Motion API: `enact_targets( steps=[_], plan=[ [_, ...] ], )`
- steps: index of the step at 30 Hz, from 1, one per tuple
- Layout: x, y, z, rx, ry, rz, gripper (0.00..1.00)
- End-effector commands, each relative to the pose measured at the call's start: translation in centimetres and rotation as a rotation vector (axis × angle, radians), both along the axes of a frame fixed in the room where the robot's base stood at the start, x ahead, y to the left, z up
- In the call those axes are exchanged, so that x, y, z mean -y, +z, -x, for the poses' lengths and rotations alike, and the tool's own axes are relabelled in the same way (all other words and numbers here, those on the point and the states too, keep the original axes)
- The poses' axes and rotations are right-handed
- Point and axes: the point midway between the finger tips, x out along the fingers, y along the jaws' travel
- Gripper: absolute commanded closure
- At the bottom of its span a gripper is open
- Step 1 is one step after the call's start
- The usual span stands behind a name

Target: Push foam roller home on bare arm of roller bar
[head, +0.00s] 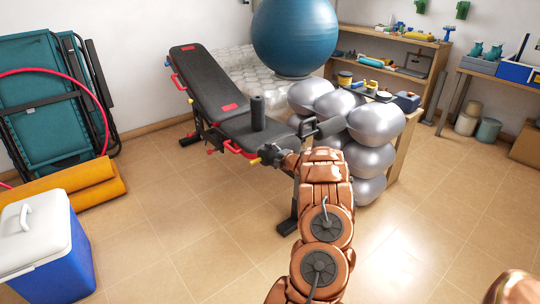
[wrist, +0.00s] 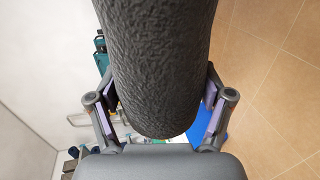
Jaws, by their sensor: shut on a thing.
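A black, pebbled foam roller (wrist: 158,65) fills the upper middle of the wrist view. My gripper (wrist: 160,112) is shut on it, one finger on each side, with the roller's rounded near end close to the palm. The roller's far end runs out of that view. The bar's bare arm is not clearly visible.
The black bench (head: 212,85) has a short dark cylinder (head: 257,112) upright on its seat. Silver balls (head: 375,123) are stacked close on the right. A blue-and-white cooler (head: 50,245) and orange rolls (head: 85,187) stand left. The tiled floor between is clear.

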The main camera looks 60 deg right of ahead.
Motion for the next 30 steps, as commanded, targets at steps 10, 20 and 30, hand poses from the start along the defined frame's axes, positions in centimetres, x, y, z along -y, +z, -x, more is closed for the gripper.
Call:
enact_targets(
  steps=[10, 20, 30],
  plan=[
    [0.4, 0.1, 0.2, 0.001, -0.001, 0.001, 0.07],
    [0.4, 0.0, 0.2, 0.000, -0.001, 0.000, 0.00],
    [-0.2, 0.3, 1.7, -0.002, -0.001, -0.003, 0.00]
  ],
)
